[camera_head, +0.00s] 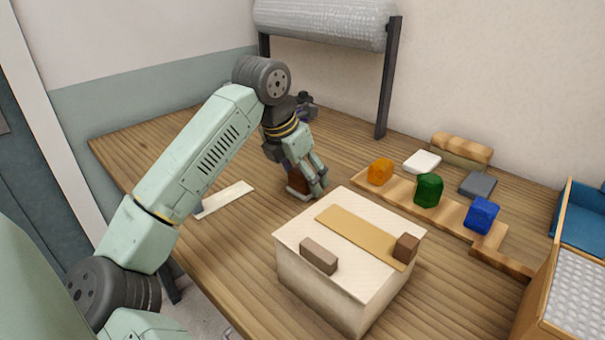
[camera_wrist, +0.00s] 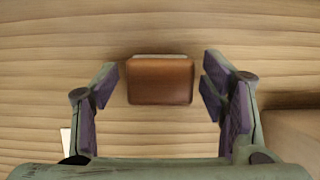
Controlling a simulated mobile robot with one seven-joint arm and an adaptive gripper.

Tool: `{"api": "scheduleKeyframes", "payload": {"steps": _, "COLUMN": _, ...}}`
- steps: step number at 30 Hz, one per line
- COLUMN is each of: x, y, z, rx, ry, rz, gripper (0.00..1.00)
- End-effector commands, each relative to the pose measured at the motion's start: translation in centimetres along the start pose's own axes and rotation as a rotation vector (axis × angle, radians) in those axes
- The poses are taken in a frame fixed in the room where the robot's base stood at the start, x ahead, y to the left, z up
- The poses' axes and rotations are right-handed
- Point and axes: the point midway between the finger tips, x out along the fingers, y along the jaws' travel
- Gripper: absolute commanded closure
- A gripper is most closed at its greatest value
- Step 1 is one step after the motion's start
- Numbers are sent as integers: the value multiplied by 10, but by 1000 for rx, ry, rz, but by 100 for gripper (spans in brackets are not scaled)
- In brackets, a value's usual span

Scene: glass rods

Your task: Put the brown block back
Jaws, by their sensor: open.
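The reddish-brown block (camera_head: 296,175) stands on the wooden table, partly hidden by my fingers, with a pale piece at its base. In the wrist view the brown block (camera_wrist: 160,82) sits between my two fingers, with gaps on both sides and a thin pale edge at its far side. My gripper (camera_head: 308,184) is open and low around the block, pointing down; it also shows in the wrist view (camera_wrist: 162,88). Neither finger visibly touches the block in the wrist view.
A cream box (camera_head: 300,222) stands close by, with a tan strip (camera_head: 355,234), a taupe block (camera_head: 319,256) and a small dark brown block (camera_head: 405,247) on top. Orange (camera_head: 380,171), green (camera_head: 428,190) and blue (camera_head: 482,214) blocks sit on a wooden strip. A white strip (camera_head: 225,199) lies left.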

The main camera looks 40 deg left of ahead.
Motion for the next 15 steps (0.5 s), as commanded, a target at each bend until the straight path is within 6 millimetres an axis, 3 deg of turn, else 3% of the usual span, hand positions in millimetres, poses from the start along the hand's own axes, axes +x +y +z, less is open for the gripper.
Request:
{"api": "scheduleKeyframes", "payload": {"steps": 5, "x": -10, "y": 1, "z": 1, "rx": -1, "ry": -1, "rz": 2, "gripper": 34}}
{"api": "scheduleKeyframes", "payload": {"steps": 15, "x": -80, "y": 1, "z": 1, "rx": -2, "ry": 0, "rz": 5, "gripper": 34}}
